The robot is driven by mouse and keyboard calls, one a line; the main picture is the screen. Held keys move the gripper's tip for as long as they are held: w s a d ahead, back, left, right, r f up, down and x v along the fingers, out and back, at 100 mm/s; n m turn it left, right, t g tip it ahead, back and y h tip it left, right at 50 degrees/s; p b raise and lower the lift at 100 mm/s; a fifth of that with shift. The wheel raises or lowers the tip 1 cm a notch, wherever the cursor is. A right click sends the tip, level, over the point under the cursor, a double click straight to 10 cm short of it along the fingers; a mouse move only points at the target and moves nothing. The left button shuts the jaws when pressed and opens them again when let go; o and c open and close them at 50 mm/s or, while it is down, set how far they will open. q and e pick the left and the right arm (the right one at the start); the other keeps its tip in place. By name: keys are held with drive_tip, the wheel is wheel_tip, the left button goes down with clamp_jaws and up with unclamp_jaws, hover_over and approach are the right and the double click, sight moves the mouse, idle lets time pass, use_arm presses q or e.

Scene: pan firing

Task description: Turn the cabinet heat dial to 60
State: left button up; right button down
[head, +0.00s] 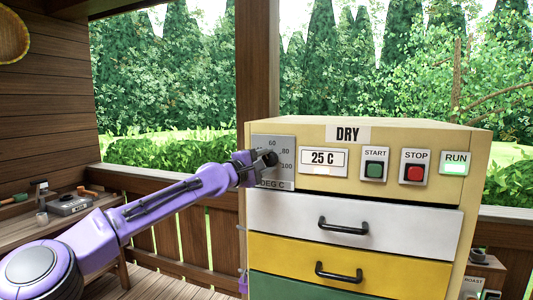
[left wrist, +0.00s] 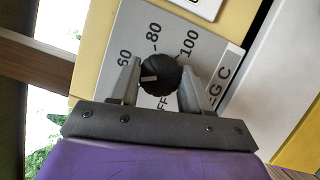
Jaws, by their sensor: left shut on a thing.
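The black round heat dial (head: 270,158) sits on a grey plate (head: 287,142) at the upper left of the cabinet front. My left gripper (head: 260,158) is at the dial. In the left wrist view the two grey fingers of the left gripper (left wrist: 160,82) stand on either side of the dial (left wrist: 162,70), shut on it. The dial's white mark points left and slightly down in that view, between OFF and 60. The marks 60, 80 and 100 are readable; OFF is partly hidden. The cabinet display (head: 323,160) reads 25 C. My right gripper is not in view.
Drawers with black handles lie below the panel. A wooden post (head: 257,70) stands behind; a side bench (head: 45,232) is at the left.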

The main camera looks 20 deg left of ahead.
use_arm(q)
drive_tip(key=m+p, duration=0.1)
drive_tip(key=m+g+p, duration=0.1)
drive_tip(key=m, duration=0.1)
drive_tip(key=shift+r+y+p, duration=0.3)
drive_tip(key=shift+p, duration=0.1)
drive_tip(key=shift+f+m+g+p, duration=0.15)
drive_tip(key=shift+m+g+p, duration=0.25)
drive_tip(key=shift+m+p, duration=0.45)
drive_tip(key=o, duration=1.1)
drive_tip(key=shift+a, duration=0.1)
drive_tip(key=shift+c, duration=0.2)
